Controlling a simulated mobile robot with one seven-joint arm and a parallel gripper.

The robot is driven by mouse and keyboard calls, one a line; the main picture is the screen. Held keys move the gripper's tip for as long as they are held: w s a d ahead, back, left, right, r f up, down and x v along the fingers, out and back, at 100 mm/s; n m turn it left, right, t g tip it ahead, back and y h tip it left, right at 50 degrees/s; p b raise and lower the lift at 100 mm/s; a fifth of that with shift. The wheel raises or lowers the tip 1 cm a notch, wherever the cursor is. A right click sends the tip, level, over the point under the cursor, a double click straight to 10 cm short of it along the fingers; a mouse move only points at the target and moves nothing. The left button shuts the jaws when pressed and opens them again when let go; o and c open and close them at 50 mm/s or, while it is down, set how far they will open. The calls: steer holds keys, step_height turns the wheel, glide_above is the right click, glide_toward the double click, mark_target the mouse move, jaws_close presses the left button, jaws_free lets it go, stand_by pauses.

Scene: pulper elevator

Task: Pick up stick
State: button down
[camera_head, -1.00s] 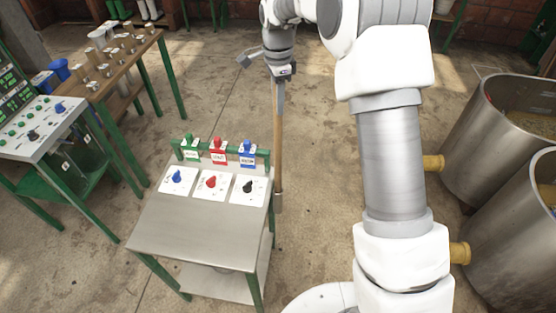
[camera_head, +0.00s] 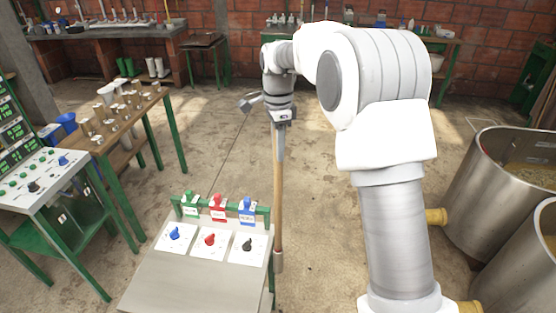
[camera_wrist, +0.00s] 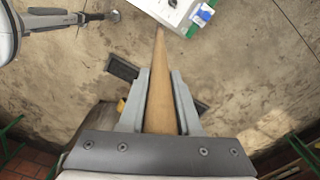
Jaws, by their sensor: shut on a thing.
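The stick (camera_head: 278,205) is a long, light wooden pole with a grey metal piece at its lower end. It hangs upright just to the right of the small control table. My gripper (camera_head: 279,150) is shut on its upper part. In the wrist view the stick (camera_wrist: 160,88) runs away from the camera between the two grey fingers of my gripper (camera_wrist: 160,92). In the head view I cannot tell whether its lower end touches the floor.
The control table (camera_head: 190,285) carries coloured knobs and three labelled switches. A wooden table (camera_head: 150,97) with several cups stands at left, near a control panel (camera_head: 50,172). Large metal vats (camera_head: 485,190) stand at right. The floor (camera_head: 330,160) between is open.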

step_height(320, 180, up, 13)
steer(key=shift+r+p, duration=0.2)
steer(key=shift+p, duration=0.15)
steer(key=shift+r, duration=0.2)
